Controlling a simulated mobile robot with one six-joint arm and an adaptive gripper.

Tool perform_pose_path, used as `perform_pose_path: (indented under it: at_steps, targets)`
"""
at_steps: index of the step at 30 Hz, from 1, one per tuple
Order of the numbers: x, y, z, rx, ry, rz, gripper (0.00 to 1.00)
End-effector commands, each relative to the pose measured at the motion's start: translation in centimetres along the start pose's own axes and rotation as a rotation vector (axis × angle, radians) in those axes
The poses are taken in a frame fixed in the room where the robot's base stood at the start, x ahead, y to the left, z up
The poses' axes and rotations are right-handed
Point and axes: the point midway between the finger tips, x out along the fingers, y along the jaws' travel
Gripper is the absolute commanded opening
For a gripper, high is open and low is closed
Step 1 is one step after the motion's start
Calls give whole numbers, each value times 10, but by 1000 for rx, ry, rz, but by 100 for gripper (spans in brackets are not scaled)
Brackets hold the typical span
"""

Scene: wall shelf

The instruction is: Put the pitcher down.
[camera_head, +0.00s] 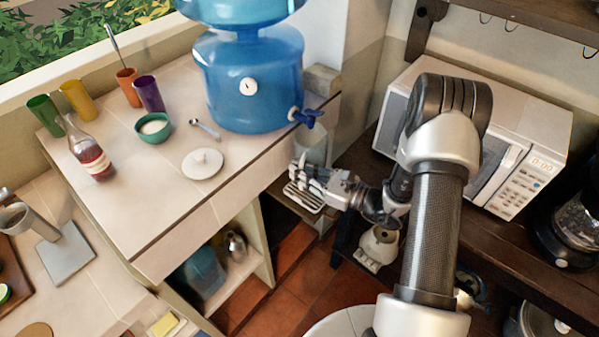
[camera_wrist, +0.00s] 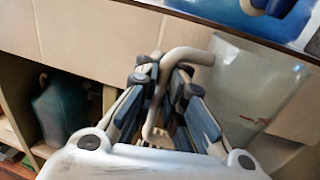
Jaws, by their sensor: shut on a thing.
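The pitcher (camera_head: 315,147) is a translucent vessel, just below the blue dispenser's tap in the head view. In the wrist view its clear body (camera_wrist: 262,82) is on the right, tilted in the picture, with a pale curved handle reaching left. My gripper (camera_head: 318,180) is shut on that handle; in the wrist view its fingers (camera_wrist: 165,85) close around it. A pale slatted tray (camera_head: 303,198) lies by the gripper, below the pitcher. The pitcher's base is largely hidden by my gripper, so I cannot tell whether it touches the tray.
The blue water dispenser (camera_head: 248,85) stands on the tiled counter (camera_head: 185,215), its tap (camera_head: 306,117) over the edge. A white microwave (camera_head: 530,130) is on the dark shelf at right.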

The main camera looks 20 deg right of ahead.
Motion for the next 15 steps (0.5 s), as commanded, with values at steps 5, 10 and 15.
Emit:
perform_pose_path:
  at_steps: [5,10,15]
  targets:
    - [0,0,0,-2,-2,0,0]
    - [0,0,-3,0,0,0,12]
    - [0,0,-3,0,0,0,24]
